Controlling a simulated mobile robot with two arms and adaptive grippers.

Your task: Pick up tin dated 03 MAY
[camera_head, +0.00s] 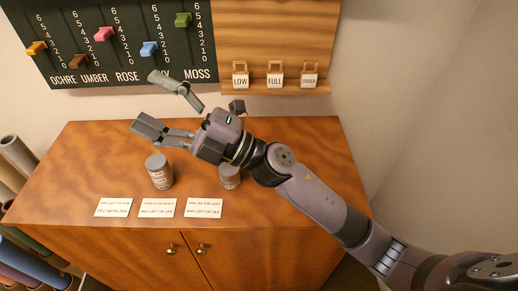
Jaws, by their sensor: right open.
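Two grey tins stand upright on the wooden cabinet top. The left tin (159,172) is taller and has a pale label whose print is too small to read. The right tin (229,177) is shorter, partly covered by my arm, and its label is also unreadable. I cannot tell which is dated 03 MAY. My right gripper (145,101) is open and empty, its fingers spread and pointing left, above the back of the cabinet top and apart from both tins. My left gripper is not in view.
The cabinet top (85,165) has three white cards (158,208) along its front. A dark slider board (120,50) and a wooden panel (275,30) with three labelled tags hang behind. Coloured rolls stand at the left.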

